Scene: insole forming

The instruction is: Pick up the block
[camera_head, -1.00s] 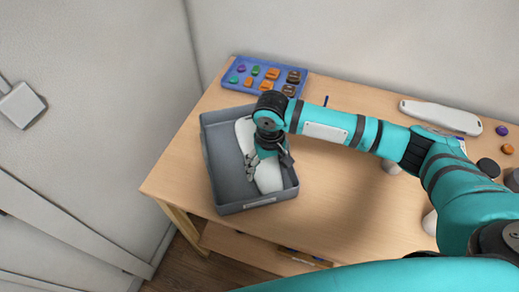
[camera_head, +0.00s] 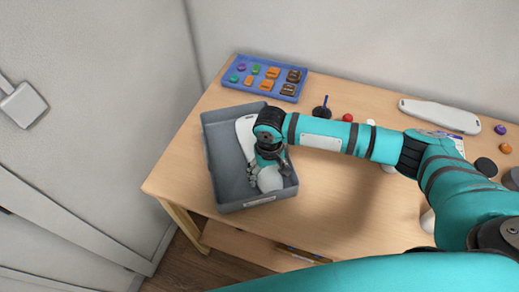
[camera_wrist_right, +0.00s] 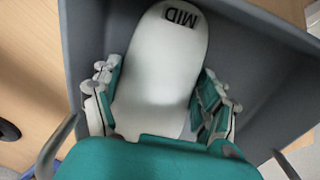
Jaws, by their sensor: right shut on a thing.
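The block is a white, insole-shaped piece marked "MID" (camera_wrist_right: 165,65); in the head view (camera_head: 270,181) it lies within the grey bin's outline. My right gripper (camera_head: 268,163) reaches down into the bin and is shut on the block. In the right wrist view its fingers (camera_wrist_right: 157,100) stand on both sides of the block's narrower part. The block's near end is hidden by the teal gripper body. I cannot tell whether the block touches the bin floor. My left gripper is not in view.
The grey bin (camera_head: 219,165) stands at the table's left end, its walls around the gripper. A blue tray (camera_head: 239,86) of small coloured parts lies behind it. A white elongated object (camera_head: 437,113) and several small items lie to the right. The wooden table (camera_head: 335,215) is clear in front.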

